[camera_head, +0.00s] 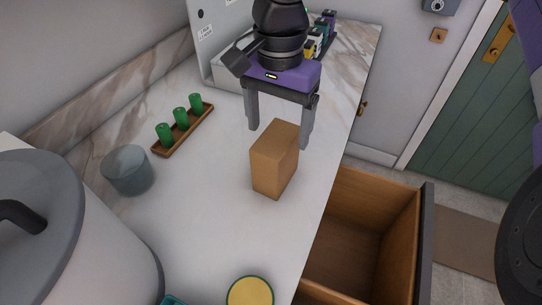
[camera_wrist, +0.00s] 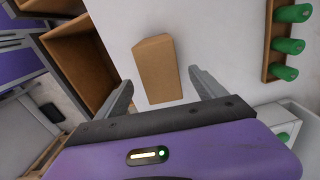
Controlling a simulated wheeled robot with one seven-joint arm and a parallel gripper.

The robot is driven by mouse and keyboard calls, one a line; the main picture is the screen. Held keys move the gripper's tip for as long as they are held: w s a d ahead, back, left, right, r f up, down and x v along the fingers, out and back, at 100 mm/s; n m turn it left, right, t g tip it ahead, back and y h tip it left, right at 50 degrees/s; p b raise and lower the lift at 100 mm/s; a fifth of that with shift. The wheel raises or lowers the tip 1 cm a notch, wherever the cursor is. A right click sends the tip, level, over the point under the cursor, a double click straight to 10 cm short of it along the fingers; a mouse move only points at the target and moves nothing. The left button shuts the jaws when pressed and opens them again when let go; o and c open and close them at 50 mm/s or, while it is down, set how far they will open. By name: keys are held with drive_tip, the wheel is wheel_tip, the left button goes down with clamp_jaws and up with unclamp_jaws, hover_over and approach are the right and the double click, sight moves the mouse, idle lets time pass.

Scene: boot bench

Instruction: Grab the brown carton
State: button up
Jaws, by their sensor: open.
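The brown carton (camera_head: 273,160) stands upright on the white marble-look counter (camera_head: 205,210), near its right edge. In the wrist view the carton (camera_wrist: 158,70) lies ahead of and between my two fingers. My gripper (camera_head: 278,135) is open and empty, with its fingers pointing down just behind the carton and on either side of its top in the head view. In the wrist view my gripper (camera_wrist: 162,88) has its fingers well apart. I see no clear contact between fingers and carton.
An open wooden drawer (camera_head: 365,225) juts out right of the counter. A wooden rack (camera_head: 183,130) with green cylinders and a grey cup (camera_head: 128,170) stand left. A large lidded pot (camera_head: 80,235) fills the lower left; a yellow-topped round container (camera_head: 250,293) is in front.

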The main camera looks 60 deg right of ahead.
drive_tip(key=shift+a+f+p, duration=0.15)
drive_tip(key=shift+f+p, duration=0.25)
drive_tip(key=shift+f, duration=3.2)
drive_tip(key=c, duration=1.4)
